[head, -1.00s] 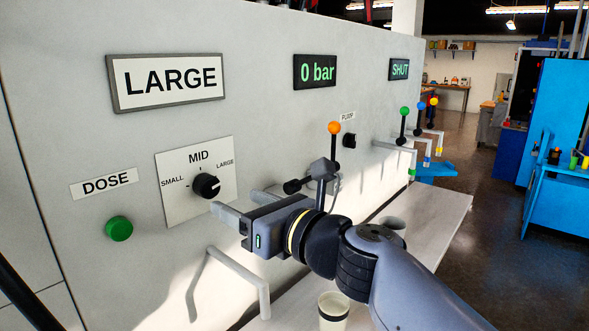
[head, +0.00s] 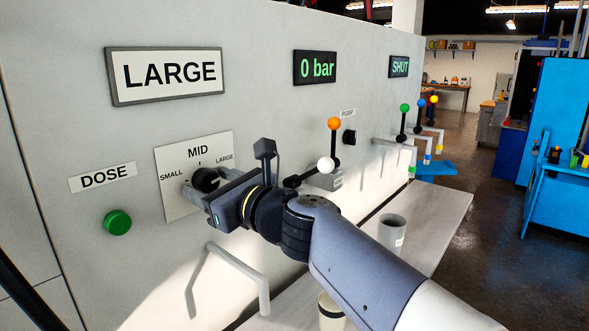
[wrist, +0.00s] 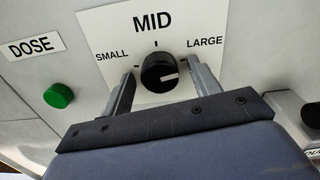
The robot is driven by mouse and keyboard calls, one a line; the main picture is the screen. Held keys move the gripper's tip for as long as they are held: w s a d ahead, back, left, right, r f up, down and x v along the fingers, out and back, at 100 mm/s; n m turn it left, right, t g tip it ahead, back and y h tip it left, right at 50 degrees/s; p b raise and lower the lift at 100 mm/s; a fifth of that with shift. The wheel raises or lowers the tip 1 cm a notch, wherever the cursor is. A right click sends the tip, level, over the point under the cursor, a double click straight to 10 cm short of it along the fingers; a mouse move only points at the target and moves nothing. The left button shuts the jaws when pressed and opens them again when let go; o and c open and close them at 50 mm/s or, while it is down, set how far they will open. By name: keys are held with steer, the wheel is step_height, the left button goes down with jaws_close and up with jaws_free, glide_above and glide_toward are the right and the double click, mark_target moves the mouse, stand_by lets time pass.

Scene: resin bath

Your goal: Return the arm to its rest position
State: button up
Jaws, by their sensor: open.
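My gripper (head: 203,188) is open at the dial plate on the grey panel. In the wrist view its two fingers (wrist: 161,76) stand one on each side of the black dose knob (wrist: 158,72), with a gap at each side. Whether the fingertips touch the plate cannot be told. The knob's white mark points right, towards the LARGE side. In the head view the knob (head: 205,179) is partly hidden by my gripper. The sign (head: 166,75) above reads LARGE.
A green button (head: 117,222) is left of the dial. A grey bar handle (head: 240,268) juts out below my gripper. Levers with white (head: 325,165) and orange (head: 334,123) balls are to the right. A cup (head: 331,310) and a grey beaker (head: 392,233) stand on the shelf (head: 440,215).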

steer(key=n+b, duration=0.1)
steer(key=n, duration=0.3)
steer(key=shift+f+n+b, duration=0.15)
steer(key=shift+n+b, duration=0.15)
steer(key=shift+n, duration=0.1)
steer(key=n+b, duration=0.1)
steer(key=n, duration=0.4)
steer(key=n+b, duration=0.1)
steer(key=n, duration=0.4)
steer(key=shift+n, duration=0.3)
steer(key=shift+r+n+b, duration=0.2)
steer(key=shift+n+b, duration=0.1)
steer(key=shift+n, duration=1.4)
steer(key=shift+d+f, duration=0.1)
